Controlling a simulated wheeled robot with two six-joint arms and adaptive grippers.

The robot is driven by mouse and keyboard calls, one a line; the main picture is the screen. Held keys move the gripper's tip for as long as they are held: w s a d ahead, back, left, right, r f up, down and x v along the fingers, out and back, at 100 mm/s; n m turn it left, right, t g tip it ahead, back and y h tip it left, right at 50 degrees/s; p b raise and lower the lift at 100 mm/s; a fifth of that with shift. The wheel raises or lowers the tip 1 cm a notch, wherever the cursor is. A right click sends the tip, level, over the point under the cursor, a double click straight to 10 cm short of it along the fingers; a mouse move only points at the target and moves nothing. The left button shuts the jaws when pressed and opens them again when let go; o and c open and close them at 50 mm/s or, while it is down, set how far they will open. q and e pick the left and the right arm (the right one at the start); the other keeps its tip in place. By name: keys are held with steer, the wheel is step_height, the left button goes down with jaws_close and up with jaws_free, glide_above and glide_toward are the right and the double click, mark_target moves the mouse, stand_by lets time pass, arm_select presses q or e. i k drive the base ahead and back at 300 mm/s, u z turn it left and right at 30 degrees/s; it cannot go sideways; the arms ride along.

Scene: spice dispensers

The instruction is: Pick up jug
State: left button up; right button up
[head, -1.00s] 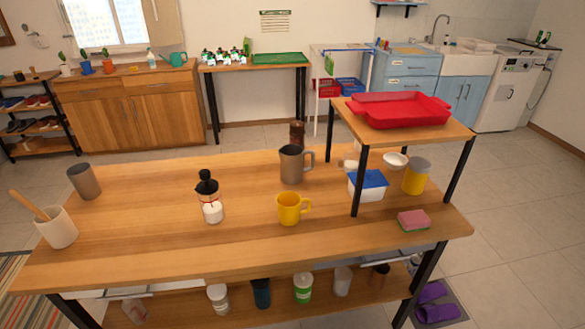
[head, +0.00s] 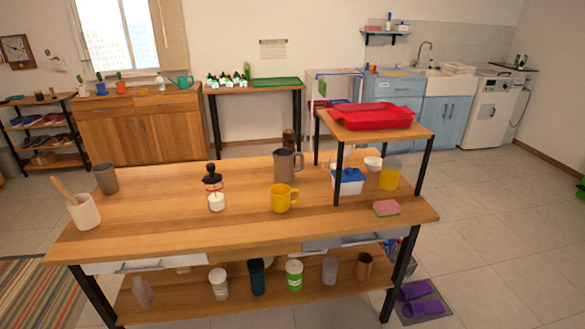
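A grey-brown jug (head: 285,166) with a handle on its right side stands upright near the back middle of the wooden table (head: 150,225) in the head view. A dark brown pepper-mill-like object (head: 288,139) stands behind it, partly hidden by it. A yellow mug (head: 280,199) stands in front of the jug. A glass dispenser with a black top (head: 213,186) and white contents stands to the left. Neither of my grippers shows in the head view.
A raised wooden shelf (head: 330,127) with a red tray (head: 372,116) stands right of the jug. Under it are a blue-lidded container (head: 348,182), a yellow canister (head: 390,174) and a white bowl (head: 373,163). A pink sponge (head: 386,208) lies in front. The table's left middle is clear.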

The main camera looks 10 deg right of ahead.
mark_target(283, 157)
steer(key=z, duration=0.25)
steer(key=i, duration=1)
steer(key=u, duration=0.15)
